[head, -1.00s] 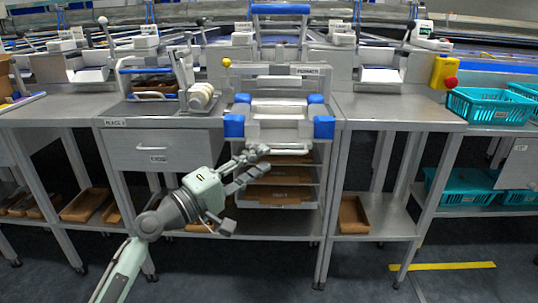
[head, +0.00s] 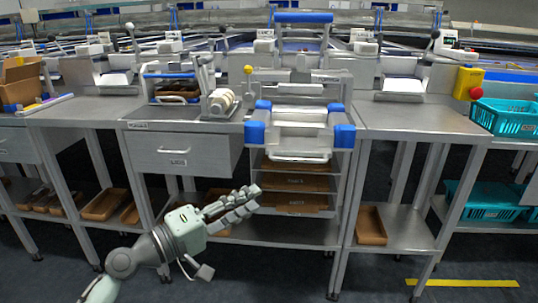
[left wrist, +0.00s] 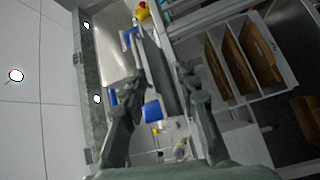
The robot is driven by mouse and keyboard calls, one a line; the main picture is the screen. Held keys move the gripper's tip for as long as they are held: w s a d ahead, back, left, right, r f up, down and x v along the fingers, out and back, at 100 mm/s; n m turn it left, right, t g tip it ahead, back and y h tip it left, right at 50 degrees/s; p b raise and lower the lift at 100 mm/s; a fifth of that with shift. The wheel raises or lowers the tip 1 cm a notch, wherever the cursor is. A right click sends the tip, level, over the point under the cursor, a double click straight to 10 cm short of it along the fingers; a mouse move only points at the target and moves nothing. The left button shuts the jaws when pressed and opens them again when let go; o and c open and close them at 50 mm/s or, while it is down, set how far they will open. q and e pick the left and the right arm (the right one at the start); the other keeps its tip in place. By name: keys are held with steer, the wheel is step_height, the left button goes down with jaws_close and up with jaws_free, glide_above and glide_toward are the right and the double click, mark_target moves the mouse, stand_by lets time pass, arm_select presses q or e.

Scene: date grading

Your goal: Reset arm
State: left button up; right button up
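My left arm comes in from the lower left of the head view. Its gripper (head: 244,201) is in front of the middle workstation, below and left of the blue-cornered metal tray (head: 300,130). Its fingers point right and a little up. In the left wrist view the two fingers (left wrist: 160,82) stand apart with nothing held between them, so it is open. It looks clear of the tray and the rack. My right gripper does not show in either view.
Brown trays (head: 296,183) sit in the rack under the metal tray. A grey drawer (head: 180,156) is left of it. A lower shelf (head: 285,232) runs behind the gripper. Teal crates (head: 505,119) stand at the right. The floor in front is open, with a yellow strip (head: 462,283).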

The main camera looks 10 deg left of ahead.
arm_select(q)
steer(key=s+a+f+m+g+y, duration=0.2)
steer(key=s+f+y, duration=0.15)
steer(key=f, duration=0.85)
steer(key=s+a+f+m+g+y, duration=0.2)
steer(key=s+f+g+y, duration=0.15)
steer(key=f, duration=0.85)
steer(key=s+a+f+m+g+y, duration=0.4)
steer(key=s+a+f+y, duration=0.3)
steer(key=s+a+f, duration=0.6)
steer(key=s+f, duration=0.2)
steer(key=s, duration=0.2)
steer(key=shift+s+f+g+y, duration=0.15)
steer(key=shift+g+y, duration=0.15)
steer(key=shift+g, duration=0.05)
